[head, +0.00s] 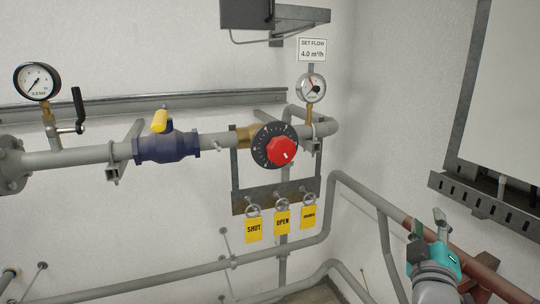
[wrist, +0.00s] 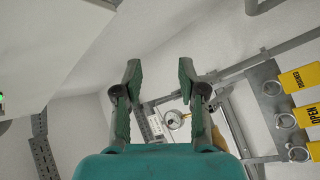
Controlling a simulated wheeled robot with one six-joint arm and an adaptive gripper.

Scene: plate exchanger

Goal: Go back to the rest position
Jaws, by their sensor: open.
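My gripper (head: 437,238) is at the lower right of the head view, with its teal body and grey fingers pointing up and away. In the wrist view my gripper (wrist: 158,85) has its two fingers wide apart with nothing between the tips. It is apart from the pipes and the wall. The red knob (head: 282,151) on its black dial (head: 262,140) sits on the pipe left of my gripper.
Yellow tags SHUT (head: 254,230), OPEN (head: 282,222) and a third (head: 308,217) hang on a bracket below the dial. A reddish pipe (head: 478,267) runs near my gripper. A white cabinet (head: 504,90) stands at the right. A SET FLOW sign (head: 312,49) reads 4.0 m³/h. Gauges stand on the pipe.

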